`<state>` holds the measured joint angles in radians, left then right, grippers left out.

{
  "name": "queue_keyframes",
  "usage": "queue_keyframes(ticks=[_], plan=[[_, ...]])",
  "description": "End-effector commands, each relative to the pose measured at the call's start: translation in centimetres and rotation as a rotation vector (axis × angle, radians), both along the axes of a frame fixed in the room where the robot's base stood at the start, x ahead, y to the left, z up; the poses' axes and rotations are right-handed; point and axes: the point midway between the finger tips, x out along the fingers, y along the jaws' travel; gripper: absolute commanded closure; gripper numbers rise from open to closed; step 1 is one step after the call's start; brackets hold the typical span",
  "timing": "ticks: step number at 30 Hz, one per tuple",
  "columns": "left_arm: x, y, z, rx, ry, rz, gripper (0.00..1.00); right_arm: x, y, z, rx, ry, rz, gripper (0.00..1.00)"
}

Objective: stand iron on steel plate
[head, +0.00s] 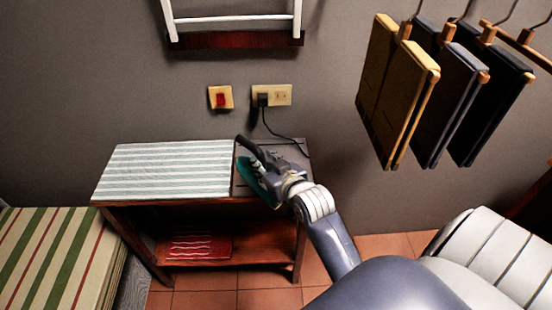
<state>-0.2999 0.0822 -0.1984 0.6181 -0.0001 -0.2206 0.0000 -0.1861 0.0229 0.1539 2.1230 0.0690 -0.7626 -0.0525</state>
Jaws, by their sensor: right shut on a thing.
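The iron (256,181) has a teal body, and a dark part sticks up at its upper left. My right gripper (272,169) is shut on the iron, with my arm coming in from the lower right. The iron is at the front of the steel plate (294,153), a dark grey square at the right end of the ironing table. My gripper and the iron cover much of the plate. I cannot tell whether the iron touches it. My left gripper is not in view.
The table's striped ironing top (165,168) is clear. A red folded cloth (197,246) lies on the lower shelf. A plug with a dark cord (276,133) is in the wall socket. Clothes on hangers (398,88) hang at the right, and a striped bed (50,255) stands at the left.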

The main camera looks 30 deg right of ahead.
Motion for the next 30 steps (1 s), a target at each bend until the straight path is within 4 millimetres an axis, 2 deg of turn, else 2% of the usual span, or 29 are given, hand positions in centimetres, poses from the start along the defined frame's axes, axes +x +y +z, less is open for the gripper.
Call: queue_keyframes(ticks=[1, 15, 24, 30], plan=[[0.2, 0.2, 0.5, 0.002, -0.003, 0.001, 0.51, 1.0, -1.1, 0.7, -0.007, -0.013, 0.0, 1.0], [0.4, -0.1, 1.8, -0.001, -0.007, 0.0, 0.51, 7.6, -8.5, -0.2, -0.005, -0.014, -0.002, 1.0], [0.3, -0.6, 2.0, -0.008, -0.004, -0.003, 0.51, 9.0, -10.0, -0.8, -0.003, -0.014, -0.001, 1.0], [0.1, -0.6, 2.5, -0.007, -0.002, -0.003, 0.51, 8.9, -10.0, -3.2, -0.002, -0.009, -0.002, 1.0]])
